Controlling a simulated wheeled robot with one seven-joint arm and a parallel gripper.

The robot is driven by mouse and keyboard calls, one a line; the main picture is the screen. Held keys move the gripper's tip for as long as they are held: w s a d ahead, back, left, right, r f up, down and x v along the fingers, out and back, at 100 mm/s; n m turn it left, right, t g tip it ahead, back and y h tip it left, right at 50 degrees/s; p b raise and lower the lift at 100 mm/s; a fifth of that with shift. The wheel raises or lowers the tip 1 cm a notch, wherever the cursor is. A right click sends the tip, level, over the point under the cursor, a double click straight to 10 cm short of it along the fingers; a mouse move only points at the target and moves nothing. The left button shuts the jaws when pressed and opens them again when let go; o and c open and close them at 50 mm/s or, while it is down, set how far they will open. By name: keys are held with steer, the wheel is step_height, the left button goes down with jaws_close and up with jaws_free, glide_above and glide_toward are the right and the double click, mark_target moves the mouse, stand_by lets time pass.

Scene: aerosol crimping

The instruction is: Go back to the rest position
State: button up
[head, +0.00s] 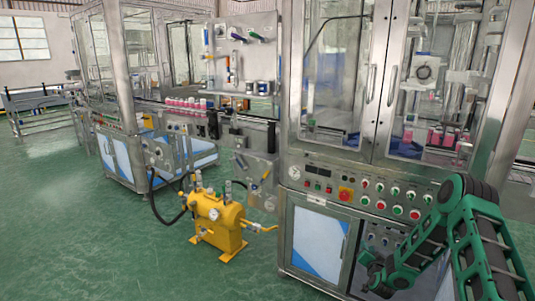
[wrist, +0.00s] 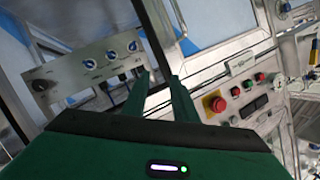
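My gripper (head: 374,277) is at the lower right of the head view, low in front of the cabinet under the machine's control panel (head: 365,193). My green arm bends down to it from the right. In the wrist view, the two dark green fingers of my gripper (wrist: 160,78) stand apart with a gap between them, and nothing is held there. Beyond them, the wrist view shows a panel with blue knobs (wrist: 90,64) and a red emergency button (wrist: 216,104).
The glass-doored machine (head: 375,85) stands close to my arm. A yellow pump unit (head: 217,222) with hoses stands on the floor left of it. Pink-capped cans (head: 185,105) line a conveyor farther back. The green floor (head: 90,240) at the left is clear.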

steer(key=s+d+r+n+g+y, duration=0.15)
steer(key=s+r+g, duration=0.25)
steer(key=s+r, duration=0.75)
steer(key=s+d+r+n+g+h, duration=0.1)
steer(key=s+d+r+n+g, duration=0.3)
steer(key=s+r, duration=0.7)
steer(key=s+a+r+m+g+y, duration=0.1)
steer(key=s+a+r+g, duration=0.1)
steer(key=s, duration=0.9)
steer(key=s+a+r+m+g+y, duration=0.1)
steer(key=s+r, duration=0.4)
steer(key=s, duration=0.7)
steer(key=s+a+r+m+g+y, duration=0.1)
steer(key=s+a+r+g, duration=0.2)
steer(key=s, duration=0.9)
steer(key=shift+a+r+g, duration=0.2)
steer(key=shift+a+g, duration=0.3)
steer(key=shift+a, duration=0.2)
steer(key=shift+w+f, duration=0.25)
steer(key=shift+w, duration=0.3)
